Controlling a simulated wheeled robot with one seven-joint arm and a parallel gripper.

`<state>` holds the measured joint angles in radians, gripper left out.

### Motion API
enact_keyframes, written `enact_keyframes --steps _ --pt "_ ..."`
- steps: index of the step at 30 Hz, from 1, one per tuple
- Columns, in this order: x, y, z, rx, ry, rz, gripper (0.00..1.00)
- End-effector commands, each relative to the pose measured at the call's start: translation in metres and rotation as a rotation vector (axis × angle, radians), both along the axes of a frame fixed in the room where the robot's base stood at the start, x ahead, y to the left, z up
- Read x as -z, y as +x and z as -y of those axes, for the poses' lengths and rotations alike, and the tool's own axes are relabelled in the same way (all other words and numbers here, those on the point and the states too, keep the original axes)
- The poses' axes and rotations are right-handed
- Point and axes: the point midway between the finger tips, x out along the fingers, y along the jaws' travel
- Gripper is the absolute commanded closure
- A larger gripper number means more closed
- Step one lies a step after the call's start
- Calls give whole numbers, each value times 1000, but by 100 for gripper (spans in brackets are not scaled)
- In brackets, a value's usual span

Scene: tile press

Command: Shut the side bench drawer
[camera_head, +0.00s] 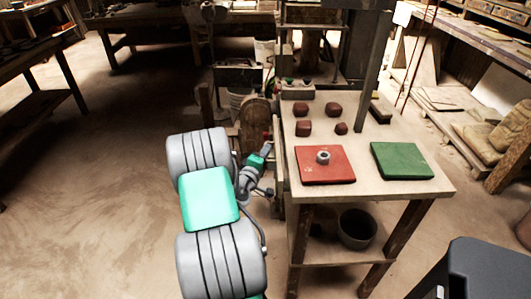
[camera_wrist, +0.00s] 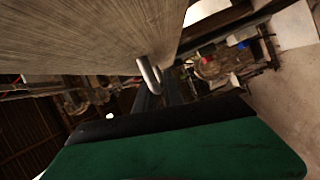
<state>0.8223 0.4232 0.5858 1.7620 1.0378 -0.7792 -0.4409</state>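The side bench (camera_head: 375,190) stands right of centre in the head view, with its left edge beside my arm. In the wrist view a wooden panel (camera_wrist: 90,38), apparently the drawer front, fills the upper left. A curved metal handle (camera_wrist: 150,75) sticks out near its lower edge. My gripper (camera_head: 268,191) is beside the bench's left side in the head view, small and partly hidden. In the wrist view its dark fingers (camera_wrist: 163,95) are just below the handle; whether they touch it is unclear. How far the drawer stands out is hidden in the head view.
A red tile (camera_head: 335,172) with a small grey ring-like piece, a green tile (camera_head: 401,160) and several brown clay lumps (camera_head: 304,128) lie on the bench. A dark bucket (camera_head: 357,228) stands on its lower shelf. The floor (camera_head: 90,200) left of my arm is clear.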

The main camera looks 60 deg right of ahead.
Motion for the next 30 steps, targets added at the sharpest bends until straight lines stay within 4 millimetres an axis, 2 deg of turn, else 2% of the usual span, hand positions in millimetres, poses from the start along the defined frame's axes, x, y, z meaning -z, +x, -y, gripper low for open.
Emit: enact_keyframes --steps 4,30 --pt "0 0 0 0 0 0 100" --pt "0 0 0 0 1 0 100"
